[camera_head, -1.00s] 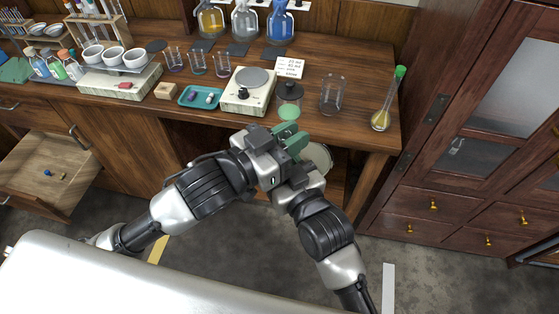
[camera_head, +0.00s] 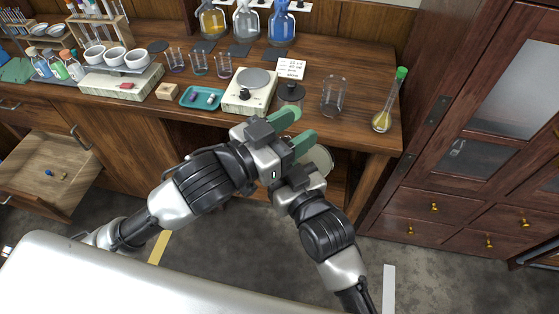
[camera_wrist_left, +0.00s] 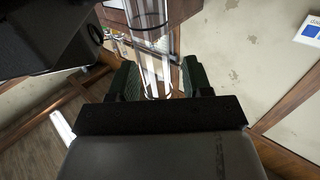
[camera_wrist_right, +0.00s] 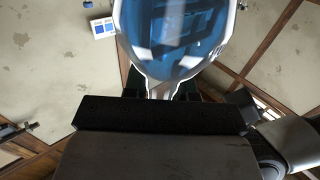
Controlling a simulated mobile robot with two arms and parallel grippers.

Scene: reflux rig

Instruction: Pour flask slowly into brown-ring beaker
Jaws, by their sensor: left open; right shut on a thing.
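My left gripper (camera_head: 294,130) is open, its green fingers spread in front of the bench edge. In the left wrist view a clear glass tube (camera_wrist_left: 154,65) stands between its fingers (camera_wrist_left: 156,82), with a gap beside it. My right gripper is close beside the left one, its fingers hidden in the head view. In the right wrist view it is shut on the narrow end of a rounded glass flask (camera_wrist_right: 178,35) that looks blue inside. Three small beakers (camera_head: 175,60) (camera_head: 198,65) (camera_head: 222,66) stand on the bench; I cannot tell which ring is brown.
A teal tray (camera_head: 201,98) lies left of the balance. A drawer (camera_head: 48,168) stands open at left.

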